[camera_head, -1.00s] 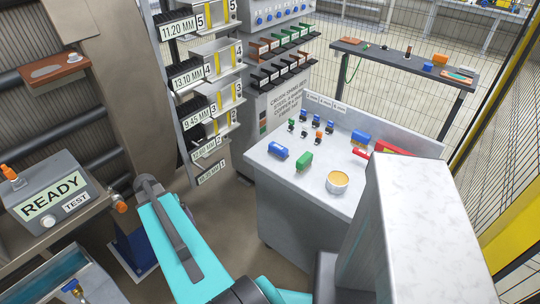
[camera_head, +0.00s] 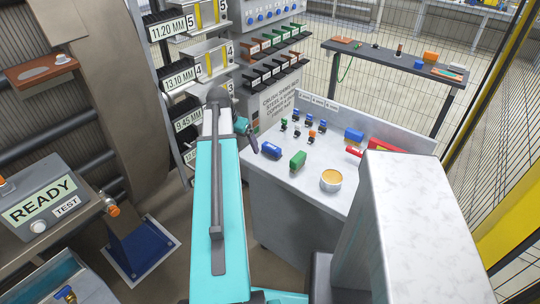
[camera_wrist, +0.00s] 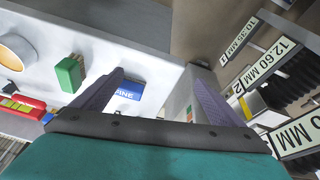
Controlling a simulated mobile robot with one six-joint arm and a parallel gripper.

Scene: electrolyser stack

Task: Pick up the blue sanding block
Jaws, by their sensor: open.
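A blue block (camera_head: 270,149) lies on the near left part of the grey workbench top (camera_head: 315,205). In the wrist view the blue block (camera_wrist: 128,91) shows white lettering ending in "INE", and my left finger partly covers it. My gripper (camera_head: 251,138) is just left of the block, by the bench's left edge.
A green block (camera_head: 298,159) lies right of the blue one, and a round tin (camera_head: 331,180) stands nearer. Several small coloured items stand behind. Another blue object (camera_head: 354,135) and a red item (camera_head: 400,146) are farther back. A shelf rack (camera_head: 182,105) stands left of the bench.

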